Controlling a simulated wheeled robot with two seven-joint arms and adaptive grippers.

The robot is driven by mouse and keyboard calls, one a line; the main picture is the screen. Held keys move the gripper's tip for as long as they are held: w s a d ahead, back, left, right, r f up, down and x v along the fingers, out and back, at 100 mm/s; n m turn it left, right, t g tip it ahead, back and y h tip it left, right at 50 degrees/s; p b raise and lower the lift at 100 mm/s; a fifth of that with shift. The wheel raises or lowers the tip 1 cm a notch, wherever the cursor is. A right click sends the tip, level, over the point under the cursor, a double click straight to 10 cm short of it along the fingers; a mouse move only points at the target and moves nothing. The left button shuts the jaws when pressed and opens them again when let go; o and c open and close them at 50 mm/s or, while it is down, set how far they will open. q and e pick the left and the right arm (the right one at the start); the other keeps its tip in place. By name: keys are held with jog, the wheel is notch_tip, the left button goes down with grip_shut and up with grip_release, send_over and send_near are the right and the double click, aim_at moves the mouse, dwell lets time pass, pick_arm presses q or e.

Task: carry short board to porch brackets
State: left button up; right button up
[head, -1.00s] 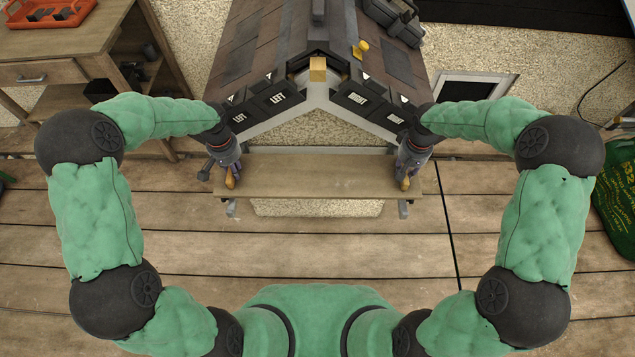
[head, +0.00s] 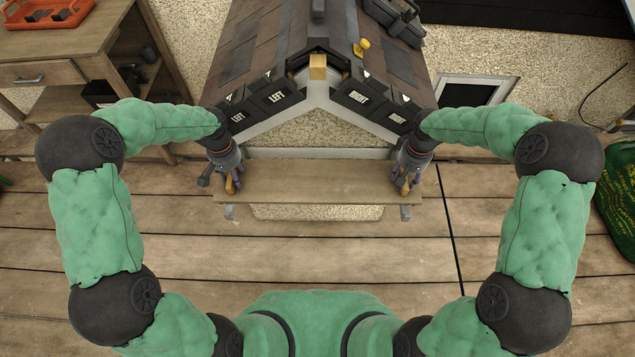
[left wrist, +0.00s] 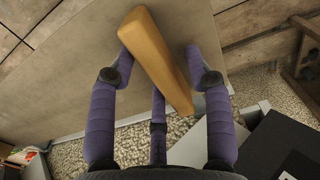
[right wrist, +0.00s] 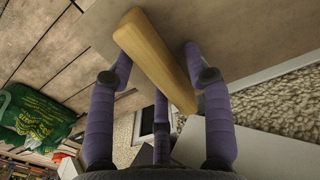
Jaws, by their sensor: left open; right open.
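The short board (head: 318,183) lies level across two grey porch brackets, the left bracket (head: 229,212) and the right bracket (head: 405,213), in front of the gable wall. A wooden handle stands near each end of the board: the left handle (left wrist: 154,55) and the right handle (right wrist: 152,55). My left gripper (head: 229,182) is open, with its purple fingers on both sides of the left handle. My right gripper (head: 405,182) is open, with its fingers around the right handle. Whether any finger touches a handle cannot be told.
The small roof (head: 330,40) with dark tiles marked LEFT and RIGHT rises behind the board. A wooden workbench (head: 75,45) with an orange tray (head: 45,12) stands at the left. A green bag (head: 617,205) lies at the right. The deck in front is clear.

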pick_arm(q)
jog(key=shift+r, duration=0.1)
notch_tip(320, 180, up, 12)
pick_arm(e)
notch_tip(320, 180, up, 12)
dwell(0.8)
dwell(0.5)
